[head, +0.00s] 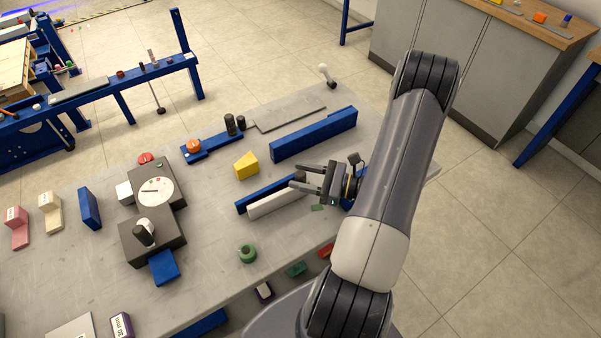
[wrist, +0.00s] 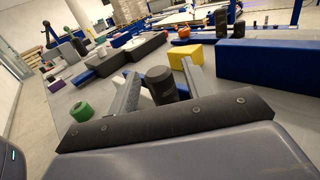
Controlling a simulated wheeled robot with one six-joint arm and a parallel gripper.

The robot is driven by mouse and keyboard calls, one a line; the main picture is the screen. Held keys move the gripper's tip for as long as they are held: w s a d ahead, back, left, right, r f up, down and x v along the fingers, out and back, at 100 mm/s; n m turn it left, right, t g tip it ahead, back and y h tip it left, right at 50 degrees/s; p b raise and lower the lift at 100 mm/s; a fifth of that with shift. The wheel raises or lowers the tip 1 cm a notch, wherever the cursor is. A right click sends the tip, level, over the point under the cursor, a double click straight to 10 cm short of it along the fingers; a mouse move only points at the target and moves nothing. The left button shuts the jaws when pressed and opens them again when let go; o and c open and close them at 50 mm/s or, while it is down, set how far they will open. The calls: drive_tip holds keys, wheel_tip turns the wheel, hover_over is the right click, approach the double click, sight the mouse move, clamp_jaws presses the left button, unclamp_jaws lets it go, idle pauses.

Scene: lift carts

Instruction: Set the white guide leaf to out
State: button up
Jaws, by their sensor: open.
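The white guide leaf (head: 274,206) is a white bar lying on the grey bench top, alongside a thin blue bar (head: 247,205). A dark round post (head: 299,176) stands at its right end, partly hidden by my fingers. My gripper (head: 296,178) is open around that post, one finger on each side. In the wrist view the black post (wrist: 160,84) stands between the two grey fingers of my gripper (wrist: 164,72), and I cannot tell whether they touch it.
A long blue block (head: 313,135) and a yellow block (head: 246,166) lie behind the leaf. A green ring (head: 247,253) lies in front. A dark box with a dial (head: 155,191) stands to the left. Bare bench top lies between the leaf and the green ring.

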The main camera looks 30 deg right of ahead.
drive_tip(key=shift+w+a, duration=0.25)
drive_tip(key=shift+w, duration=0.05)
clamp_jaws()
idle(0.5)
